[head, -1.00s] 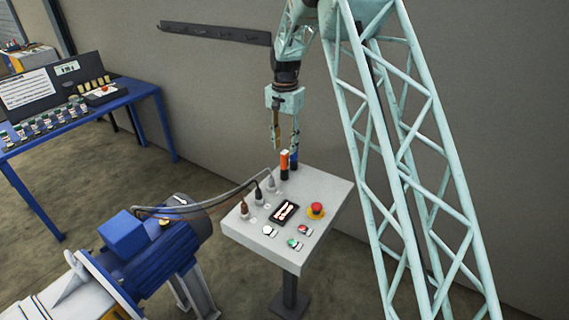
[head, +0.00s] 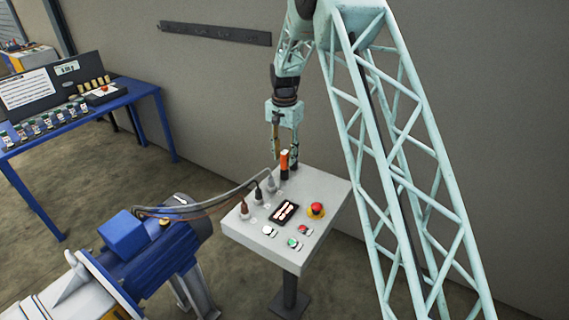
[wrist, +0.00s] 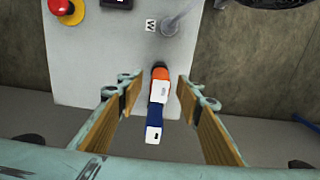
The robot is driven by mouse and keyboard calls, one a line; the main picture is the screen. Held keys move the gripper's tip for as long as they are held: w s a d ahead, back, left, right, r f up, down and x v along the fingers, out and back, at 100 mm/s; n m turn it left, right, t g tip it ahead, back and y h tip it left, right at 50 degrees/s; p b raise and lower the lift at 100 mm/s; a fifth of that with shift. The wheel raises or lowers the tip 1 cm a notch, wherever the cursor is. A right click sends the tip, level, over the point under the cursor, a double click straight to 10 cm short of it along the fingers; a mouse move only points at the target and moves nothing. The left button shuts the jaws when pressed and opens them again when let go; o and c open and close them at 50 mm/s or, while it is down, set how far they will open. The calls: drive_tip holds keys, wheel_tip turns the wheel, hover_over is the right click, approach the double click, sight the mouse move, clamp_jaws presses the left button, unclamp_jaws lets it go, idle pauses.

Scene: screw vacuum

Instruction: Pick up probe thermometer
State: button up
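An upright orange and black device (head: 284,164), which looks like the probe thermometer, stands at the back corner of the grey console. In the wrist view the device (wrist: 160,88) shows an orange top, a white label and a blue section with a white end. My gripper (head: 284,152) points down over it. In the wrist view my gripper (wrist: 157,86) is open, with one wood-coloured pad on each side of the device and a gap on both sides. Whether the blue section is a separate item behind the orange one, I cannot tell.
A blue motor (head: 150,245) stands at the left. The wall is behind.

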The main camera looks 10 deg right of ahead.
drive_tip(key=c, duration=0.9)
drive_tip(key=shift+c, duration=0.2)
drive_tip(key=shift+r, duration=0.2)
drive_tip(key=shift+r, duration=1.6)
drive_tip(key=s+a, duration=0.2)
drive_tip(key=s, duration=0.5)
drive_tip(key=s+a+r+b, duration=0.1)
drive_tip(key=s+a, duration=0.1)
drive_tip(key=s, duration=0.6)
drive_tip(key=shift+s+r, duration=0.25)
drive_tip(key=shift+w+b, duration=0.1)
drive_tip(key=shift+b, duration=0.25)
